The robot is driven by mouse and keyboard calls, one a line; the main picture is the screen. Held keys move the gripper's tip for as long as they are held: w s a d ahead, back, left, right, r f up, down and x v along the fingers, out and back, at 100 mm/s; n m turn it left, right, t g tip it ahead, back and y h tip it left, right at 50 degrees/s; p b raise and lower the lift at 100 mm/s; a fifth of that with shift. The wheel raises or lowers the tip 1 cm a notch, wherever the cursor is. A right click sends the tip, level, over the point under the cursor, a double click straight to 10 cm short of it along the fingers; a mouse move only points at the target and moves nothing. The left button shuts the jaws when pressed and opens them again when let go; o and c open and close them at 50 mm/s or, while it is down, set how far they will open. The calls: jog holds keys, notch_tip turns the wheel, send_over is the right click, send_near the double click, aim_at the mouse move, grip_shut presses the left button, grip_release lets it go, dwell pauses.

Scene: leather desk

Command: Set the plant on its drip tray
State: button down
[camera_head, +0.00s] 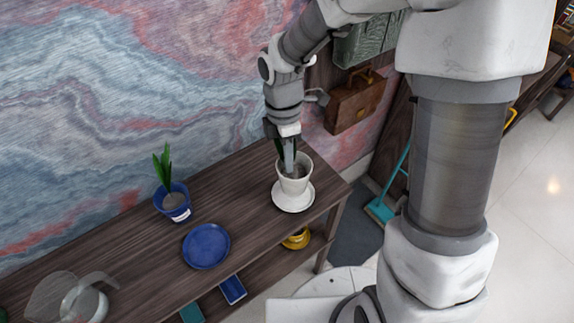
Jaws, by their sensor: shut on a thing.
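A white pot (295,182) with a green plant is at the right end of the dark wooden desk. It appears upright over the white drip tray (293,204); whether it touches the tray or is just above it, I cannot tell. My gripper (291,160) points down at the pot's top and is shut on it; the fingers partly hide the leaves and the rim. A second plant in a blue pot (173,203) stands at the back of the desk, to the left. A blue round tray (206,246) lies empty in front of it.
A clear glass vessel (70,296) is at the desk's left end. A lower shelf holds a yellow pot (296,239) and a blue book-like item (232,289). A marbled wall (120,100) rises behind. Bare desk (240,190) lies between the two pots.

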jog(key=s+d+r+p, duration=0.1)
jog(key=s+d+r, duration=0.2)
jog(key=d+r, duration=0.5)
jog(key=n+t+h+b, duration=0.1)
jog(key=n+b, duration=0.1)
jog(key=n, duration=1)
send_over(289, 176)
jog(key=f, duration=0.7)
jog(key=shift+s+f, duration=0.2)
jog(key=shift+f, duration=0.2)
jog(key=shift+f+b, duration=0.55)
jog(key=shift+f, duration=1.45)
jog(key=shift+f, duration=0.2)
jog(key=c, duration=0.9)
grip_release()
